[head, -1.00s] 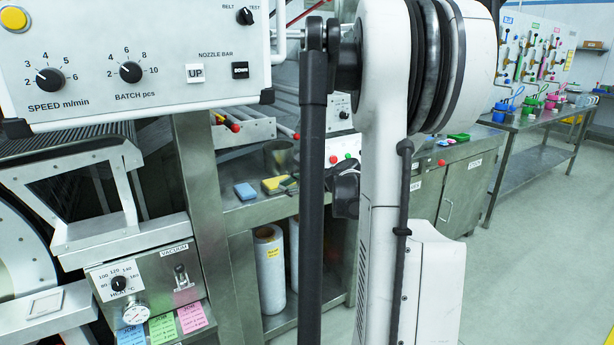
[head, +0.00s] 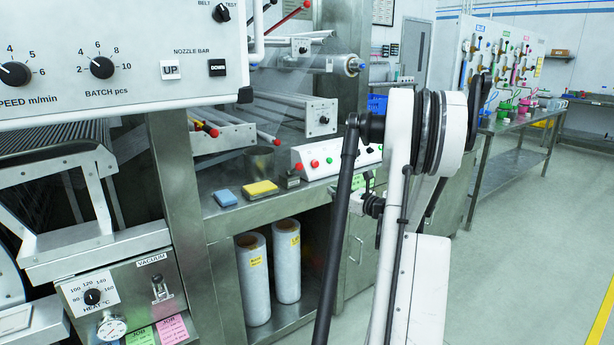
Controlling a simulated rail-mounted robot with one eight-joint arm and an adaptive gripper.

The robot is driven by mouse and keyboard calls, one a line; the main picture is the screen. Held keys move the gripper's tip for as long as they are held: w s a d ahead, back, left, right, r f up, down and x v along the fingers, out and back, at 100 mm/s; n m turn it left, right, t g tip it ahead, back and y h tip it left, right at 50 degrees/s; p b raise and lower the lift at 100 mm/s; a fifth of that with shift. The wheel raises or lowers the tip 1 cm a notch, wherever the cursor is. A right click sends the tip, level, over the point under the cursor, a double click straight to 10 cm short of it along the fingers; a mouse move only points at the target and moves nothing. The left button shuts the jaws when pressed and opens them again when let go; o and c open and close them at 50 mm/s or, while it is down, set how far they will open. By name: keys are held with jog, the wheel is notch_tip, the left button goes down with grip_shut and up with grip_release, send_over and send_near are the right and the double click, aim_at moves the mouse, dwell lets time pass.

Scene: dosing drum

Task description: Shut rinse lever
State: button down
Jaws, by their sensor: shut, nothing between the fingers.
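A white wall panel (head: 538,45) with several coloured levers and hoses stands at the back right in the head view. The levers are small there, and I cannot tell which one is the rinse lever or how it is set. My arm stands upright in the right middle of the view and covers part of the area before the panel. I do not see my gripper's fingers; they are out of view or hidden behind my arm.
A steel table (head: 513,127) with coloured pots stands below the panel. A control box (head: 110,50) and a vacuum unit (head: 128,298) are close on the left. A bench holds a blue sponge (head: 225,197), a yellow sponge (head: 260,188) and a button box (head: 335,158). The right floor is clear.

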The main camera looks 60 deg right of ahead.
jog(key=b, duration=0.2)
send_near(295, 170)
notch_tip(295, 170, down, 3)
jog(key=w+r, duration=0.1)
jog(key=w, duration=0.1)
jog(key=w+d+r, duration=0.1)
jog(key=shift+w+d+r+b, duration=0.15)
jog(key=shift+w+r+b, duration=0.15)
jog(key=shift+w+r, duration=0.1)
jog(key=shift+r, duration=0.15)
jog(key=shift+r+g+p, duration=0.25)
jog(key=shift+g+p, duration=0.05)
jog(key=shift+p, duration=0.2)
